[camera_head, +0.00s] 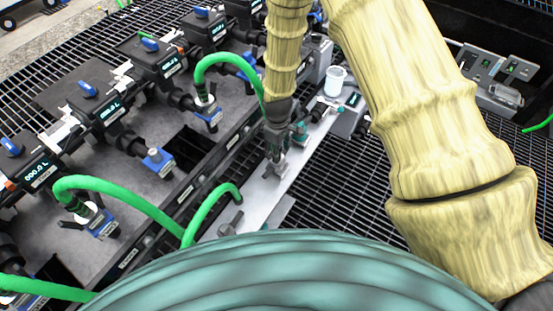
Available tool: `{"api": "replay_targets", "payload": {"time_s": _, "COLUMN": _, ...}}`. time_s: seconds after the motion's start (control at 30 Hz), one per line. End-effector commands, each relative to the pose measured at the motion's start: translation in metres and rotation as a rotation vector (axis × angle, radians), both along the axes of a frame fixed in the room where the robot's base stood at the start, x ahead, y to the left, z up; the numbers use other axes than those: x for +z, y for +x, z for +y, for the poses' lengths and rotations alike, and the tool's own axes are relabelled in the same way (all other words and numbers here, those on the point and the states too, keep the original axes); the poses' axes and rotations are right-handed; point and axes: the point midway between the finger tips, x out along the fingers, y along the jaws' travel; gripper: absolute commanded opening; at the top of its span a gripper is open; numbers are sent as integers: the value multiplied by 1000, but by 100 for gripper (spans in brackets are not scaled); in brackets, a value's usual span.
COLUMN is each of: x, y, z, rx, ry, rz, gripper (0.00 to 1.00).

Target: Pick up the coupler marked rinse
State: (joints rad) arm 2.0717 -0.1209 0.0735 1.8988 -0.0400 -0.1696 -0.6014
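No coupler label reading "rinse" can be made out, so I cannot tell which coupler is that one. Green hoses with couplers run along the manifold. One hose (88,183) rises from a white-collared fitting at the lower left. Another hose (215,58) arches from a fitting in the middle and passes behind my arm. A shorter hose end (225,192) bends down to a grey fitting at the metal shelf. My gripper (277,168) points down over the light metal shelf (256,197), right of that hose end. Its fingers are small and partly hidden, so their opening is unclear.
Black valve units with blue handles (88,89) stand in a row at the left. A white cup (335,81) stands beyond my gripper. A grey control box (497,78) is at the upper right. Black grating (340,205) lies right of the shelf.

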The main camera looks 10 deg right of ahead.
Motion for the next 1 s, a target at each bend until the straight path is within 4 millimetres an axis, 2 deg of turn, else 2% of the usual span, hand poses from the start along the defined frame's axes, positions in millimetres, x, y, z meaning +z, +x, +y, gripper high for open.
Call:
{"api": "replay_targets", "payload": {"time_s": 0.2, "x": -17, "y": 0, "z": 0, "rx": 0, "ry": 0, "rz": 0, "gripper": 50}}
{"api": "replay_targets", "payload": {"time_s": 0.47, "x": -19, "y": 0, "z": 0, "rx": 0, "ry": 1, "rz": -1, "gripper": 50}}
{"api": "replay_targets", "payload": {"time_s": 0.53, "x": -19, "y": 0, "z": 0, "rx": 0, "ry": 1, "rz": -1, "gripper": 43}}
{"api": "replay_targets", "payload": {"time_s": 0.77, "x": -19, "y": 0, "z": 0, "rx": 0, "ry": 1, "rz": -1, "gripper": 1}}
{"api": "replay_targets", "payload": {"time_s": 1.0, "x": -19, "y": 1, "z": 0, "rx": 0, "ry": 1, "rz": -1, "gripper": 0}}
